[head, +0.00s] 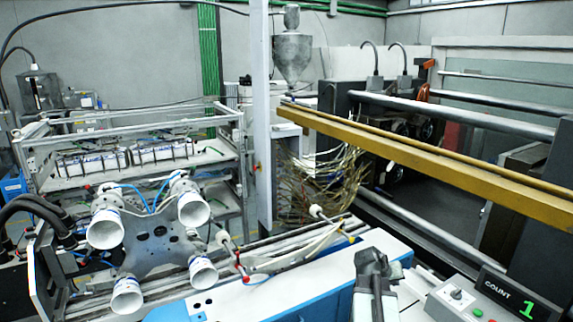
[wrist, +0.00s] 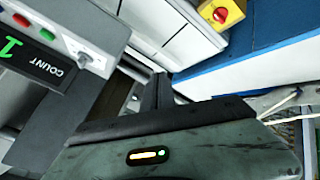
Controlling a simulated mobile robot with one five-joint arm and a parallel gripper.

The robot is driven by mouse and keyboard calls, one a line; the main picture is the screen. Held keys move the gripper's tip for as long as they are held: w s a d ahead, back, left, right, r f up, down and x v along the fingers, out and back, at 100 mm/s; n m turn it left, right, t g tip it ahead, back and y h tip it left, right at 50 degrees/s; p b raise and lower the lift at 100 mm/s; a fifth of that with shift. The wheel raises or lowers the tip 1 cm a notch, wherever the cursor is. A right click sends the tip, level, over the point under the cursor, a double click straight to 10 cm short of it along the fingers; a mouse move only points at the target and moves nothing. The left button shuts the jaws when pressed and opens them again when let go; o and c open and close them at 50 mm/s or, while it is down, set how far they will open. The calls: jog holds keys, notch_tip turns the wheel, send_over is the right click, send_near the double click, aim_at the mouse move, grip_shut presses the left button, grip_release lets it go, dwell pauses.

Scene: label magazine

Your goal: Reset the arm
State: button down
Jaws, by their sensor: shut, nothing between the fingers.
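My gripper (head: 372,263) stands up at the bottom centre-right of the head view, a dark grey shape in front of the blue and white machine bed. In the wrist view my gripper (wrist: 163,88) shows as dark narrow fingers above its grey-green body, which carries a small yellow and green light. The fingers are shut with nothing between them. Nothing is seen touching it.
A control box (head: 463,298) with a knob, coloured buttons and a COUNT display (head: 508,296) reading 1 is close at right. A plate with white suction cups (head: 105,229) is at left. A yellow beam (head: 440,160) crosses behind. A red knob (wrist: 220,14) is on the machine.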

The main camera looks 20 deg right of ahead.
jog(key=w+a+f+n+t+y+b, duration=0.1)
jog(key=w+a+f+b, duration=0.2)
jog(key=a, duration=0.6)
jog(key=w+a+f+n+y, duration=0.1)
jog(key=w+a+f+n, duration=0.15)
jog(key=w+a, duration=0.45)
jog(key=w+a+f+n+t+y+b, duration=0.15)
jog(key=a+f, duration=0.25)
jog(key=a, duration=0.7)
jog(key=s+a+f+n+g+y+b, duration=0.1)
jog(key=s+a+f+g+y, duration=0.1)
jog(key=a, duration=0.9)
jog(key=s+a+f+n+g+y+b, duration=0.1)
jog(key=s+a+f+g+y, duration=0.1)
jog(key=a, duration=0.9)
jog(key=shift+s+a+f+y, duration=0.3)
jog(key=shift+s+f+y, duration=0.2)
jog(key=shift+s, duration=0.7)
